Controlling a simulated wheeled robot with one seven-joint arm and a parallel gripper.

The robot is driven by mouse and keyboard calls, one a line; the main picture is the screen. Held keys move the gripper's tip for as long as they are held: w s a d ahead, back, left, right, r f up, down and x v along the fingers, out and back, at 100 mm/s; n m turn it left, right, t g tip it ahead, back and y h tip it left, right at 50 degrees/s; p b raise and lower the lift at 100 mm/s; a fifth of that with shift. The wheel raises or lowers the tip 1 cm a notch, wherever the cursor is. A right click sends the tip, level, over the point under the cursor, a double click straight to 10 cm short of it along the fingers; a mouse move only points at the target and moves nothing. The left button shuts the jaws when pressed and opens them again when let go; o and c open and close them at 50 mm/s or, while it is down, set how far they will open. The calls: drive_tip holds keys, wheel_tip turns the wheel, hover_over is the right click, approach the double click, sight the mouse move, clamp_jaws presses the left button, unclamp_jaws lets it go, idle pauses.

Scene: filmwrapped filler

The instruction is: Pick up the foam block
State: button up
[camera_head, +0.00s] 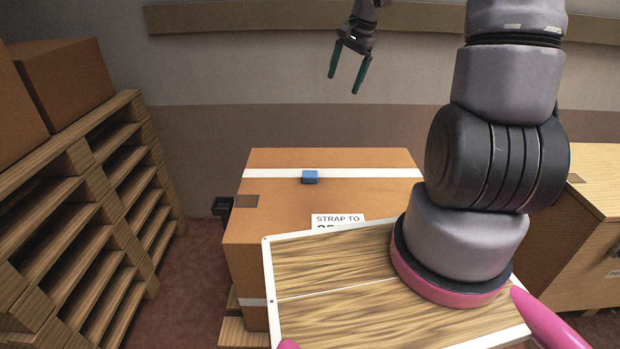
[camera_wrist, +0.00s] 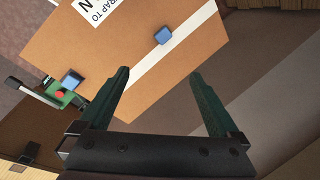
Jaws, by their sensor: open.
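A small blue block (camera_head: 310,177), which looks like the foam block, lies on the white strap across the top of a large cardboard box (camera_head: 280,205). It also shows in the wrist view (camera_wrist: 163,35), beyond the fingertips on the box top. My gripper (camera_head: 346,82) is open and empty, with two dark green fingers pointing down, high above the back part of the box. In the wrist view, my gripper (camera_wrist: 160,75) has its fingers spread wide, with the block apart from them.
A label (camera_head: 338,221) reading "STRAP TO" is on the box top. A black and green device with a blue part (camera_wrist: 68,90) sits at the box's side. Wooden pallets (camera_head: 100,200) stand at left, a wooden crate (camera_head: 590,185) at right. Space above the box is clear.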

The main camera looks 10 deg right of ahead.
drive_tip(key=w+f+m+g+y, duration=0.1)
drive_tip(key=w+f+m+y, duration=0.2)
drive_tip(key=f, duration=0.8)
drive_tip(key=w+f+m, duration=0.3)
drive_tip(key=w+f, duration=0.2)
drive_tip(key=f, duration=0.6)
drive_tip(key=m+y, duration=0.2)
drive_tip(key=m, duration=0.1)
approach(311, 173)
drive_tip(key=x, duration=0.4)
drive_tip(key=shift+d+f, duration=0.2)
drive_tip(key=shift+a+r+x, duration=0.1)
drive_tip(key=shift+a+x, duration=0.05)
drive_tip(key=shift+x, duration=1.4)
drive_tip(key=shift+a+r+x, duration=0.1)
drive_tip(key=shift+x, duration=1.5)
drive_tip(key=c, duration=1.4)
